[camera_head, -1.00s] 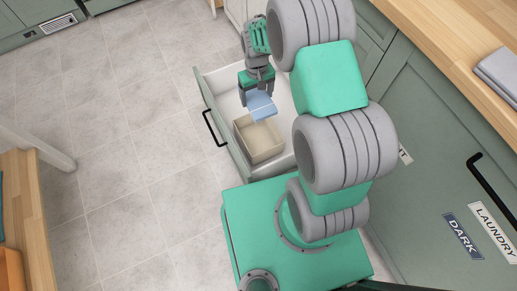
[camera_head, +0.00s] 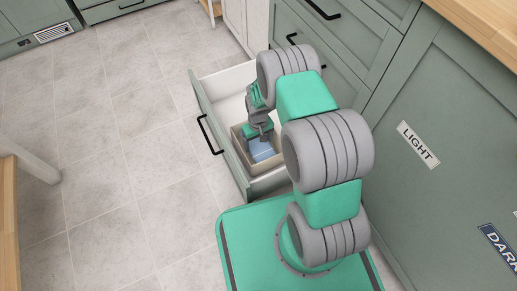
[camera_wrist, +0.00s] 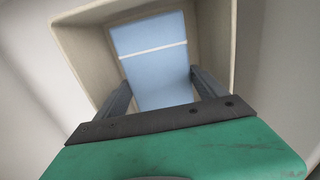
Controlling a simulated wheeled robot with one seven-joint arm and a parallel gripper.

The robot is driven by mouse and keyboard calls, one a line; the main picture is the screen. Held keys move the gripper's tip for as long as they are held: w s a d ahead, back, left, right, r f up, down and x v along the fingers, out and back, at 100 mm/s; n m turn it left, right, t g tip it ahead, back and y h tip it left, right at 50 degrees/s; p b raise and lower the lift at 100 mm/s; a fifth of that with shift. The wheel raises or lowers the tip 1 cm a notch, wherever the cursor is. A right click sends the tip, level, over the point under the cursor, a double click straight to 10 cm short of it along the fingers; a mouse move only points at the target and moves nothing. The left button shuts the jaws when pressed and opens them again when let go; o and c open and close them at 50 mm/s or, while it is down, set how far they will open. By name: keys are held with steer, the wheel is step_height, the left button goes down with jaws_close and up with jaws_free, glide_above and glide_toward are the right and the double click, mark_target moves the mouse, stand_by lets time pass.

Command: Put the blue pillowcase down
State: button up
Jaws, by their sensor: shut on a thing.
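The blue pillowcase (camera_head: 262,150) is a folded light-blue cloth, low inside a beige open box (camera_head: 274,165) in the pulled-out drawer. In the wrist view the pillowcase (camera_wrist: 150,62) shows a white stripe across it, with the box walls (camera_wrist: 92,50) around it. My gripper (camera_head: 260,138) reaches down into the box and is shut on the pillowcase. In the wrist view its two fingers (camera_wrist: 160,88) are at the cloth's sides. Whether the cloth touches the box floor cannot be told.
The drawer (camera_head: 222,137) stands open, with bare room behind the box. Green cabinet fronts (camera_head: 440,110) with a LIGHT label (camera_head: 418,145) are at the right. The tiled floor (camera_head: 120,130) at the left is clear. A wooden surface (camera_head: 9,225) is at the left edge.

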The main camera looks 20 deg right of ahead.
mark_target(258, 143)
step_height(258, 143, down, 4)
steer(key=shift+r+b, duration=0.15)
steer(key=shift+b, duration=0.4)
steer(key=shift+f, duration=0.2)
steer(key=o, duration=1.4)
